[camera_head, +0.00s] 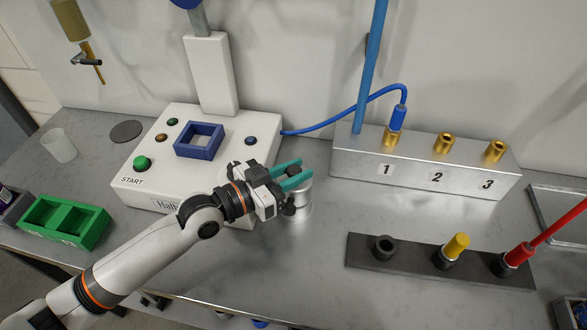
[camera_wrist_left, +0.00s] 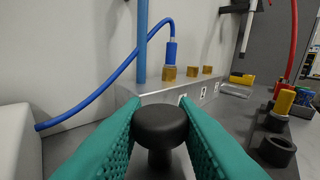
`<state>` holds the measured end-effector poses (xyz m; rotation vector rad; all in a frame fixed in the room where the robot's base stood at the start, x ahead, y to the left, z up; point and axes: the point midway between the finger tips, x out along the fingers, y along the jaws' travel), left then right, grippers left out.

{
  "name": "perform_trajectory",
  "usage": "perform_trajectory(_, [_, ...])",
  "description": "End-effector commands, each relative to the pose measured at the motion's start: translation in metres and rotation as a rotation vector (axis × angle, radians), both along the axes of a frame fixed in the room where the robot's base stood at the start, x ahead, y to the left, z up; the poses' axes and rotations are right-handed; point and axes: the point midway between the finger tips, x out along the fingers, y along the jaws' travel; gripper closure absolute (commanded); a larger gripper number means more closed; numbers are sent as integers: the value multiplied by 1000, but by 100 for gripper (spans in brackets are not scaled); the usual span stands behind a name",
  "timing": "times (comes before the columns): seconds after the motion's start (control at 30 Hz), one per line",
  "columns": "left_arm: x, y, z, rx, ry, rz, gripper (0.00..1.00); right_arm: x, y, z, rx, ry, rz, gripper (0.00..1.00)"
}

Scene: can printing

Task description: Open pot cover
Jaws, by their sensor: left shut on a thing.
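The pot (camera_head: 297,203) is a small silvery cylinder on the metal table, right of the white START machine. Its cover has a dark round knob, which shows large in the left wrist view (camera_wrist_left: 160,125). My left gripper (camera_head: 290,180) has teal fingers and is at the top of the pot. In the left wrist view the fingers (camera_wrist_left: 160,140) lie on both sides of the knob, shut on it. The cover's rim is mostly hidden by the gripper, so I cannot tell whether it touches the pot. My right gripper is not in view.
The white machine (camera_head: 140,180) stands left of the pot. A metal block (camera_head: 420,170) with numbered brass ports and a blue hose stands behind right. A dark rack (camera_head: 410,268) with yellow and red plugs lies front right. A green tray (camera_head: 65,222) is left.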

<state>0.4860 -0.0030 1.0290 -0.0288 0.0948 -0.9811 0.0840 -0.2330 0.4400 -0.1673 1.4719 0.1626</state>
Motion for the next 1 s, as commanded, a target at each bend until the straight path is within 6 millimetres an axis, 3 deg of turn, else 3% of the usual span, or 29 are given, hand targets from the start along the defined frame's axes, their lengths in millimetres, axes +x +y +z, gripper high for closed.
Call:
perform_trajectory(0.03, [3,-1,10,6,31,0,100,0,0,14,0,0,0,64])
perform_trajectory(0.4, [31,-6,23,69,347,2,100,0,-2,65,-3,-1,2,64])
perform_trajectory(0.7, [56,-12,22,124,628,1,100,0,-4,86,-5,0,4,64])
perform_trajectory(1.0, [82,-17,16,177,909,-1,100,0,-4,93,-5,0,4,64])
